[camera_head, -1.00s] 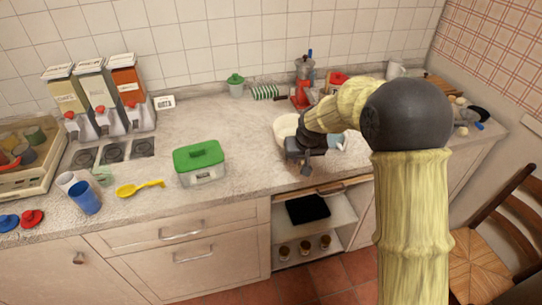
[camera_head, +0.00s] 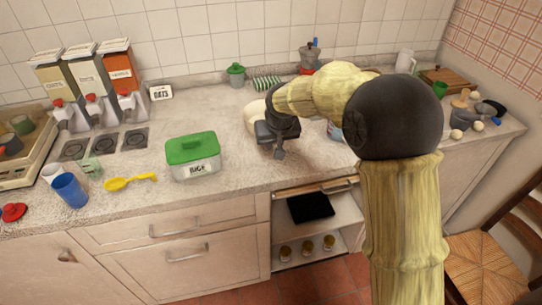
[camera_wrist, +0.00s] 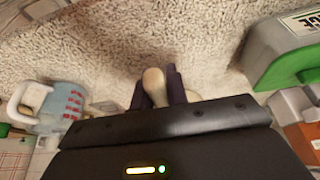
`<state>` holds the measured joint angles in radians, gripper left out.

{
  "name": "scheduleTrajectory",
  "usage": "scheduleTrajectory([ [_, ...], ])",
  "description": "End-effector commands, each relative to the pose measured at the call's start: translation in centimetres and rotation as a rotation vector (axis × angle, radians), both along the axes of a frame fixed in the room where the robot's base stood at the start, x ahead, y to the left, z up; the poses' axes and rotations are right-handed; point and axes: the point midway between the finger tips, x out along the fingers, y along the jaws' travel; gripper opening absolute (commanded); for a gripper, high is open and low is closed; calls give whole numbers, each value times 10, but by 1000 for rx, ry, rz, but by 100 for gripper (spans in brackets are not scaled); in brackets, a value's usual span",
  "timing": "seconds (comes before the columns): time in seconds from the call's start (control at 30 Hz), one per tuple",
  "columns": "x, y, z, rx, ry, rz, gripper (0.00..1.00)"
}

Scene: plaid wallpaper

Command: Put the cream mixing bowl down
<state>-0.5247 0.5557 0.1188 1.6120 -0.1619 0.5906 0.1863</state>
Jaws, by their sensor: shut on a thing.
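The cream mixing bowl (camera_head: 252,114) is at the middle of the counter in the head view, mostly hidden behind my gripper (camera_head: 277,146). My gripper is shut on its edge. In the wrist view a cream piece of the bowl (camera_wrist: 154,86) shows between the two dark fingers of my gripper (camera_wrist: 157,85). The bowl is over the speckled counter (camera_head: 226,120). I cannot tell whether its base touches the counter.
A green-lidded rice box (camera_head: 193,157) stands left of the bowl. A measuring jug (camera_wrist: 60,103) is on the other side, partly hidden by my arm in the head view. A green pot (camera_head: 236,75) and striped cloth (camera_head: 267,83) are behind. Bare counter lies between box and bowl.

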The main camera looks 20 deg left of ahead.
Motion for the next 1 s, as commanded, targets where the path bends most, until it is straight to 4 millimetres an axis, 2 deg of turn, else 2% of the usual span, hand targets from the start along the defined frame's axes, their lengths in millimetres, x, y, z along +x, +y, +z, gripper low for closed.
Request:
scheduleTrajectory([
  [0.03,-2,2,-10,0,2,4,0],
  [0.13,-2,4,-22,1,-1,7,0],
  [0.47,-2,4,-26,2,-3,7,0],
  [0.8,-2,3,-62,1,-2,6,0],
  [1.0,-2,3,-63,2,-3,5,0],
])
